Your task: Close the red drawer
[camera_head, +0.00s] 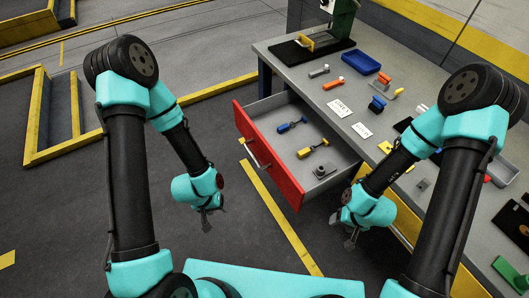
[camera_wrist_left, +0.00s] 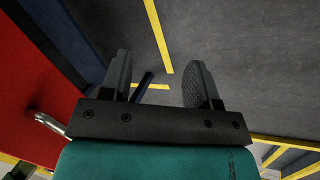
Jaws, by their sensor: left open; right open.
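The red drawer (camera_head: 265,163) is pulled out from under the workbench, its red front facing left toward my left arm. A metal handle (camera_head: 254,154) is on that front. In the left wrist view the red front (camera_wrist_left: 38,75) fills the left side, with part of the handle (camera_wrist_left: 48,122) low at the left. My left gripper (camera_head: 208,217) is open and empty, left of the drawer front and apart from it; its fingers (camera_wrist_left: 165,85) point at the floor. My right gripper (camera_head: 350,238) is open, beyond the drawer's near right corner, and looks empty.
The drawer holds a blue tool (camera_head: 291,125), a yellow tool (camera_head: 312,148) and a grey part (camera_head: 320,172). The workbench top (camera_head: 330,70) carries a blue tray (camera_head: 360,62), white cards and several small parts. Floor left of the drawer is free.

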